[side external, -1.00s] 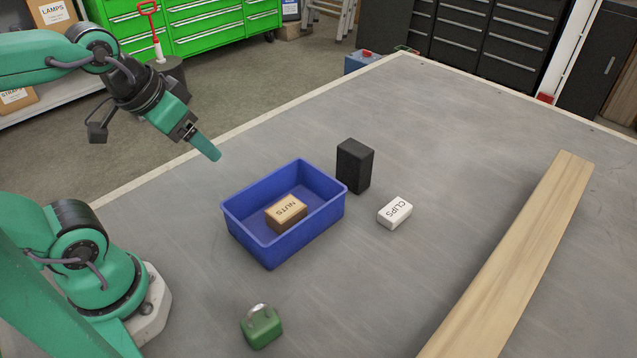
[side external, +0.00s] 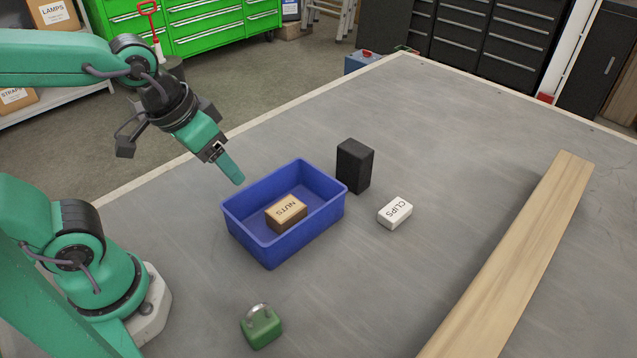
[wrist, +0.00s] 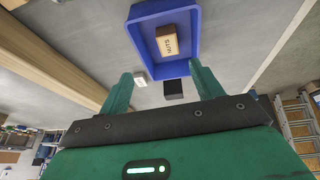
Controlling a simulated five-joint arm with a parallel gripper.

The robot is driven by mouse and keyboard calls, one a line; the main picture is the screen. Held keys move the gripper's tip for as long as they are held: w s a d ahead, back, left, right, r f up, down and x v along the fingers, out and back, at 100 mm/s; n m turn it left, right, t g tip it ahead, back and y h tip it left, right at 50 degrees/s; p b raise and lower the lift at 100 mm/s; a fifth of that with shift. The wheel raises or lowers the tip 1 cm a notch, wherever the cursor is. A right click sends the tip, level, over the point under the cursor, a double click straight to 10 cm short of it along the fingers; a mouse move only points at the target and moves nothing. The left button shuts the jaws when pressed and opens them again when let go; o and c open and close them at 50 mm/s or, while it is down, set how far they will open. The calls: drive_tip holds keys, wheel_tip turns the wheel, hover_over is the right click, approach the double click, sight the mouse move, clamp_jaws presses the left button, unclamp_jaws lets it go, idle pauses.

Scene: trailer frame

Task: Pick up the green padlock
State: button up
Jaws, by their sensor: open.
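The green padlock (side external: 261,326) with a silver shackle sits on the grey table, in front of the blue bin and to the right of my base in the side view. It does not show in the wrist view. My gripper (side external: 232,176) is in the air, near the bin's back left corner in the side view and well away from the padlock. In the wrist view its two green fingers (wrist: 160,92) are spread apart with nothing between them.
A blue bin (side external: 262,246) holds a brown NUTS box (side external: 286,212). A black block (side external: 355,166) and a white CLIPS box (side external: 395,212) stand right of the bin. A long wooden plank (side external: 515,250) lies at right. The table around the padlock is clear.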

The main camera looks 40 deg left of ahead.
drive_tip(key=s+d+f+g, duration=0.25)
drive_tip(key=d+f, duration=0.35)
drive_tip(key=d, duration=0.3)
drive_tip(key=m+g, duration=0.1)
drive_tip(key=g, duration=0.1)
hover_over(260, 320)
drive_tip(key=shift+y, duration=0.4)
wheel_tip(260, 320, down, 7)
drive_tip(key=shift+r, duration=0.2)
drive_tip(key=shift+f, duration=0.1)
drive_tip(key=shift+f, duration=1.2)
drive_tip(key=shift+f, duration=2.6)
